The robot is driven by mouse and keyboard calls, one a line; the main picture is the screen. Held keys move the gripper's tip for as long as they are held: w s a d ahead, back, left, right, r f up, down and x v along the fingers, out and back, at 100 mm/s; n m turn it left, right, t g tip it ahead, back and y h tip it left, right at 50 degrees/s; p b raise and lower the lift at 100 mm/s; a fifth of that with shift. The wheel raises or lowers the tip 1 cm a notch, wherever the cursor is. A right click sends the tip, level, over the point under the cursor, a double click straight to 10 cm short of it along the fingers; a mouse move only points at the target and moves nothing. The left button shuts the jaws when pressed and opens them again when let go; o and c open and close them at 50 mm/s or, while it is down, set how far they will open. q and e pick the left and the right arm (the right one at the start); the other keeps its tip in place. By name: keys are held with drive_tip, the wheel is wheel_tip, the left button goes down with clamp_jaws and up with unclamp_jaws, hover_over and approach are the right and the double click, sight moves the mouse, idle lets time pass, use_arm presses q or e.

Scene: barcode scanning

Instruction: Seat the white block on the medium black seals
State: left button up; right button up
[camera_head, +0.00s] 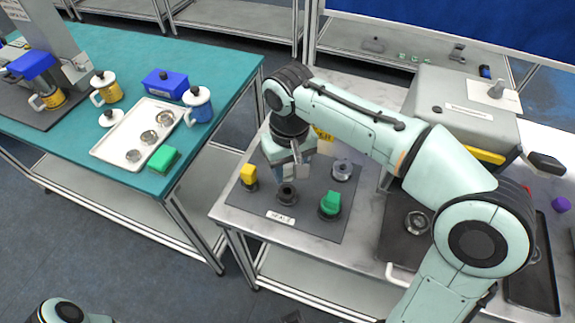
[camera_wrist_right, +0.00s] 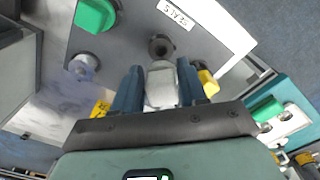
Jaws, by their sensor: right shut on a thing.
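My right gripper (camera_head: 298,178) reaches down over the dark seals mat (camera_head: 318,222). In the wrist view its blue fingers (camera_wrist_right: 161,88) are shut on the white block (camera_wrist_right: 160,87). The block points toward an empty black seal (camera_wrist_right: 161,46), which also shows in the head view (camera_head: 287,194). The block looks a little apart from that seal; the exact height is hard to tell. In the head view the gripper hides most of the block. My left gripper is out of view.
On the mat, a yellow block (camera_head: 248,174) and a green block (camera_head: 330,203) stand on dark seals, either side of the empty one. A grey ring-like piece (camera_head: 343,170) sits behind. A teal table (camera_head: 110,59) with mugs and a white tray (camera_head: 103,152) stands left.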

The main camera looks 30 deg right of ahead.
sight(290, 176)
drive_tip(key=shift+s+d+f+b, duration=0.1)
drive_tip(key=shift+f+b, duration=0.65)
drive_tip(key=shift+f, duration=0.1)
wheel_tip(290, 176, down, 2)
drive_tip(key=shift+f+b, duration=0.2)
drive_tip(key=shift+b, duration=0.95)
drive_tip(key=shift+f, duration=0.45)
drive_tip(key=shift+f+b, duration=0.55)
drive_tip(key=shift+f, duration=0.5)
drive_tip(key=o, duration=1.5)
drive_tip(key=shift+c, duration=0.2)
